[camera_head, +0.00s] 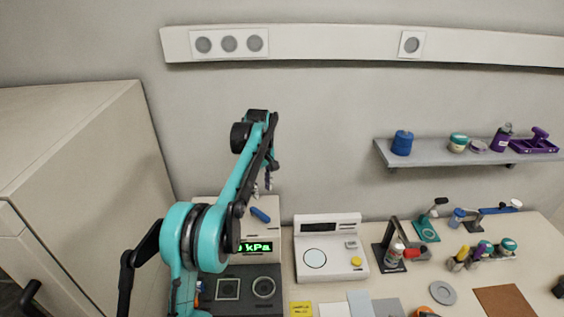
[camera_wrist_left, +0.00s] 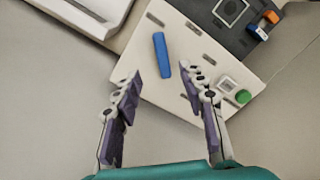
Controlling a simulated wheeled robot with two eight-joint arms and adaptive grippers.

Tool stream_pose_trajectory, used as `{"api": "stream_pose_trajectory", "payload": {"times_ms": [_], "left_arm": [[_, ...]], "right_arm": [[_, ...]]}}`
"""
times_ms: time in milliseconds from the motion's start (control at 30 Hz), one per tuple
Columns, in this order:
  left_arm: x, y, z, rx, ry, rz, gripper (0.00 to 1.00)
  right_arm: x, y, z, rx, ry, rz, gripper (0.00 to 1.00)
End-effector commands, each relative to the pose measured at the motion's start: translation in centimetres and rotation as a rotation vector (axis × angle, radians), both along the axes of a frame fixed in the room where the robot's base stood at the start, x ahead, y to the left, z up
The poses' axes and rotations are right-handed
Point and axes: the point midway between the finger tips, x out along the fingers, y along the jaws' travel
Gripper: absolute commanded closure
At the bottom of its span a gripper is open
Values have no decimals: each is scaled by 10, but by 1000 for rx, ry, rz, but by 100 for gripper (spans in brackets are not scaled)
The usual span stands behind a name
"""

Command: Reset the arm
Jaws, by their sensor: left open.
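My left arm rises from the lower left in the head view, and its gripper (camera_head: 266,178) is near the top of the particle classifier, partly hidden by the arm. In the left wrist view the gripper (camera_wrist_left: 168,103) is open, with its two purple-padded fingers apart and nothing between them. The particle classifier (camera_head: 262,228) is a pale box with a green-lit display reading "kPa". A blue bar (camera_wrist_left: 162,55) lies on its pale top, ahead of the open fingers, and it also shows in the head view (camera_head: 260,215). My right gripper is not in view.
A white scale-like device (camera_head: 329,262) stands right of the classifier. Several tools and bottles stand farther right on the bench (camera_head: 458,282). A grey wall shelf (camera_head: 440,154) holds a blue container and purple items. A beige cabinet (camera_head: 80,170) is at left.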

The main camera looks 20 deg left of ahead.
Motion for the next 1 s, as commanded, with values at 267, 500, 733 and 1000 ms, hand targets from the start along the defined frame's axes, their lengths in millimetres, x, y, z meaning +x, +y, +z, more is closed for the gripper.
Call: {"api": "stream_pose_trajectory", "payload": {"times_ms": [267, 500, 733, 1000], "left_arm": [[-25, -12, 10, 10, -55, -101, 59], [-100, -39, 17, 53, -195, -357, 59], [-187, -60, -8, 123, -325, -606, 59], [-286, -79, -80, 239, -465, -884, 59]], "right_arm": [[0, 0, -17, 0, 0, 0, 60], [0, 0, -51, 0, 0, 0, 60], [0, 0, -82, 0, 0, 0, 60], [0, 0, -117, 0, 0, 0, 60]]}}
